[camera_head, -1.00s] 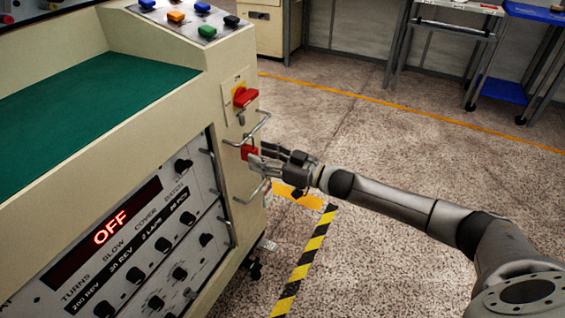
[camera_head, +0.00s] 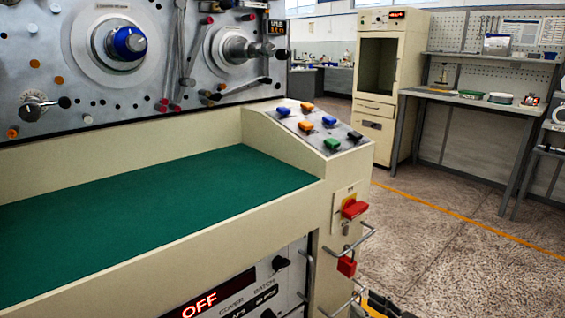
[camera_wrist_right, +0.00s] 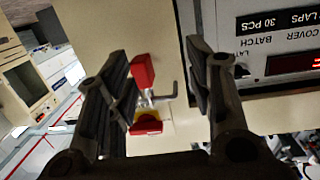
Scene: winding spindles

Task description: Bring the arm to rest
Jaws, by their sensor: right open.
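My right gripper (camera_wrist_right: 157,50) is open, its two dark fingers spread wide in the right wrist view, with nothing held. A red padlock (camera_wrist_right: 143,72) shows between the fingers in that view, hanging from a pale shackle, free of the grip. The red switch handle (camera_wrist_right: 147,128) on its yellow plate shows just below it there. In the head view the padlock (camera_head: 346,266) hangs under the red switch (camera_head: 354,208) on the cream machine's end face. At the bottom edge of that view, whether the dark and yellow patch includes my gripper is unclear. My left gripper is not in view.
The winding machine with its green top (camera_head: 150,205) fills the left. Metal handles (camera_head: 368,232) stick out from its end. A cream cabinet (camera_head: 391,85) and a workbench (camera_head: 470,99) stand behind. The floor (camera_head: 450,260) on the right is clear.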

